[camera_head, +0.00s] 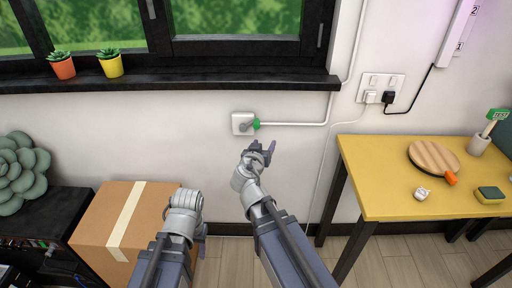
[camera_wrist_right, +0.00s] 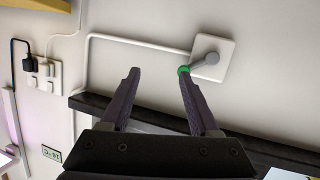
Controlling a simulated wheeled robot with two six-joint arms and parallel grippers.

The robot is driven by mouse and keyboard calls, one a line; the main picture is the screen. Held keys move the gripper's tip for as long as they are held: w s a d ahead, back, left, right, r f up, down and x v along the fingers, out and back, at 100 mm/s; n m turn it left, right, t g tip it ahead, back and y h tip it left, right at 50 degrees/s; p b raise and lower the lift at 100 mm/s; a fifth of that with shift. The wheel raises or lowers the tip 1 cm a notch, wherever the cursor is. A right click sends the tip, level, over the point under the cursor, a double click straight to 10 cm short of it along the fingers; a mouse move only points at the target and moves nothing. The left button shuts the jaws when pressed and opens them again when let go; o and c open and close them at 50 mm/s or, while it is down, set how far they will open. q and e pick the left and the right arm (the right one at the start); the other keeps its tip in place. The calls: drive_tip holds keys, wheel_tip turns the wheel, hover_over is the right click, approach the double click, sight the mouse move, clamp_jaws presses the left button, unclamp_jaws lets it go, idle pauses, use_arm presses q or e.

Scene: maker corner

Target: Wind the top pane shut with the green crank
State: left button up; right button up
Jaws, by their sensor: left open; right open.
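The crank (camera_head: 247,126) is a grey lever with a green knob (camera_head: 256,124) on a white wall plate below the window sill. The knob points right in the head view. My right gripper (camera_head: 263,146) is open and empty, a little below and right of the knob. In the right wrist view the green knob (camera_wrist_right: 184,70) shows by the tip of the right-hand finger, outside the gap between the fingers (camera_wrist_right: 160,76); contact cannot be told. My left gripper (camera_head: 186,202) is low, left of the right arm, its fingers mostly hidden. The top pane is not identifiable; the window's upper part is cut off.
A dark sill (camera_head: 200,82) with two potted plants runs above the crank. A white conduit (camera_head: 295,124) leads right from the plate. A cardboard box (camera_head: 160,200) stands lower left. A yellow table (camera_head: 385,180) stands right, with a wooden board on it.

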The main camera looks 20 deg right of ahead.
sight(256, 127)
use_arm(q)
wheel_tip(256, 127, down, 7)
drive_tip(key=b, duration=0.4)
drive_tip(key=shift+r, duration=0.15)
use_arm(e)
drive_tip(key=w+t, duration=0.1)
drive_tip(key=w+a+n+t+y, duration=0.1)
drive_tip(key=t, duration=0.1)
drive_tip(key=w+t+y, duration=0.1)
drive_tip(key=w, duration=0.1)
drive_tip(key=shift+a+f, duration=0.2)
drive_tip(key=shift+f, duration=0.2)
drive_tip(key=x, duration=0.7)
drive_tip(key=shift+w, duration=0.35)
drive_tip(key=shift+c, duration=0.2)
clamp_jaws()
